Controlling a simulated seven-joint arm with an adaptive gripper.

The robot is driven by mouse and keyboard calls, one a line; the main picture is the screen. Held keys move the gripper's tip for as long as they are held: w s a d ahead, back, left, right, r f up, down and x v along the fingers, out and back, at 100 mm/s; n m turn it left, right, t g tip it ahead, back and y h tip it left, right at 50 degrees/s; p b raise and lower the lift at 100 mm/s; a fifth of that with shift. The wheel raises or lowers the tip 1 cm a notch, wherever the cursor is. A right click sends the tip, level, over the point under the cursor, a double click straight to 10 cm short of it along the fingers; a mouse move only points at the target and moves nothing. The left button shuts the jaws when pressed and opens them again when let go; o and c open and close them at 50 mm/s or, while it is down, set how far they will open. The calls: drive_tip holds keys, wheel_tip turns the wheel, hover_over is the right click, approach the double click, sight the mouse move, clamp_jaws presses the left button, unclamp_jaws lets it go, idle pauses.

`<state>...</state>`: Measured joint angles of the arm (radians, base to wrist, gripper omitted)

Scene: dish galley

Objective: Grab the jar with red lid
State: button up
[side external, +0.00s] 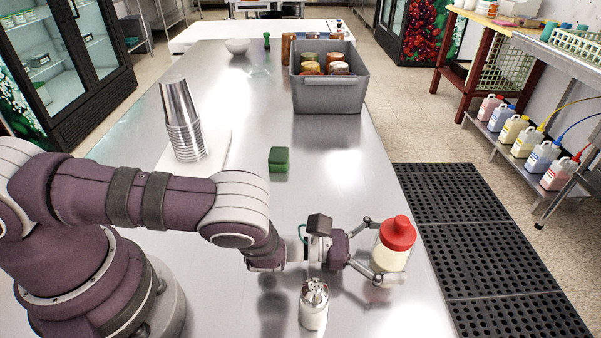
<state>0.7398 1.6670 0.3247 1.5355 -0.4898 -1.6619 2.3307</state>
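The jar with the red lid (391,256) stands upright on the steel counter, near its right edge at the front. Its body is pale cream and the red lid (398,233) has a raised knob. My gripper (379,251) reaches in from the left, low over the counter. Its fingers are spread wide, one on the far side of the jar and one on the near side. The jar sits between them. The far finger is partly hidden behind the jar, and contact is hard to make out.
A metal-topped shaker (314,305) stands close to my gripper on the near side. A green block (278,160), stacked metal cups (181,115) and a grey bin (327,96) with jars are farther back. The counter between the jar and bin is clear.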

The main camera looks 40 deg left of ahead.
drive_tip(key=c, duration=1.2)
drive_tip(key=shift+r, duration=0.15)
